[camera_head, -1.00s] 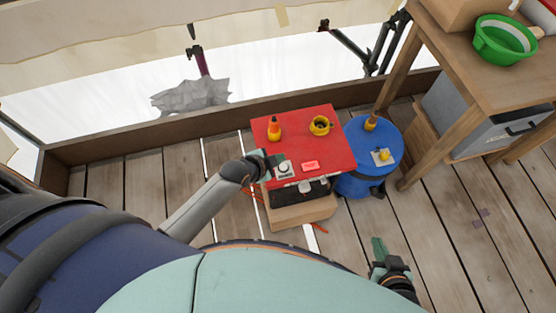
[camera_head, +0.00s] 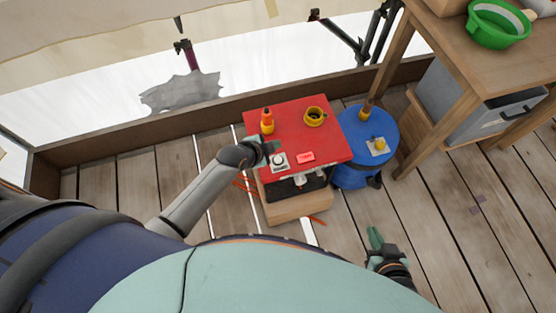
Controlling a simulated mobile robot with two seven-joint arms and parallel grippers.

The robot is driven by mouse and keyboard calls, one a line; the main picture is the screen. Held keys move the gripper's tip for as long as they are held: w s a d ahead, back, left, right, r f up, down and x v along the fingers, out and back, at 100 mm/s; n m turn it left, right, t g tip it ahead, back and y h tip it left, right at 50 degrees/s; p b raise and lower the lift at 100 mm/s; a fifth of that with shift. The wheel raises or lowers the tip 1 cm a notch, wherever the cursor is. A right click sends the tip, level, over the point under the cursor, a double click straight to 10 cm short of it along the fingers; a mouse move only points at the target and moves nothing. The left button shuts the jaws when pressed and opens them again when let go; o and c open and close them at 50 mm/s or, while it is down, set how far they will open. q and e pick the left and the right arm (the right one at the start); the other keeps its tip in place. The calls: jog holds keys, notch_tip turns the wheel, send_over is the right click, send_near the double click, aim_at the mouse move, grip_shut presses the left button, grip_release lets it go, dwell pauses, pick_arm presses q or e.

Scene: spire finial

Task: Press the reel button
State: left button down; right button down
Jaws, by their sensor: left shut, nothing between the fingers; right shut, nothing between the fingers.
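A red-topped box table (camera_head: 285,133) stands on the planks. On its front edge sits a pale plate with a round button (camera_head: 278,161), and beside it a bright red block (camera_head: 306,157). A blue drum (camera_head: 352,175) stands to the right, with a yellow button on a pale plate (camera_head: 379,146) on top. I cannot tell which is the reel button. My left gripper (camera_head: 271,149) is shut and empty, just behind the round button's plate; I cannot tell whether it touches. My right gripper (camera_head: 375,238) is shut and empty, low over the planks, apart from everything.
An orange bottle (camera_head: 267,122) and a yellow mug (camera_head: 314,117) stand on the red top. A yellow-brown item (camera_head: 365,112) stands at the drum's back. A wooden table (camera_head: 450,65) with a green bowl (camera_head: 497,24) is at the right. Planks at the front right are clear.

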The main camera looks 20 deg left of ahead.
pick_arm(q)
jog(key=b, duration=0.4)
send_over(280, 156)
jog(key=s+a, duration=0.1)
jog(key=s, duration=0.1)
notch_tip(280, 156, down, 5)
jog(key=shift+s+f, duration=0.1)
jog(key=shift+f, duration=0.05)
jog(key=shift+f+b, duration=0.55)
jog(key=shift+f, duration=0.1)
dwell(0.8)
jog(key=shift+f, duration=0.4)
jog(key=shift+f+b, duration=0.45)
dwell(0.5)
dwell(0.3)
jog(key=shift+r+p, duration=0.85)
jog(key=shift+p, duration=0.1)
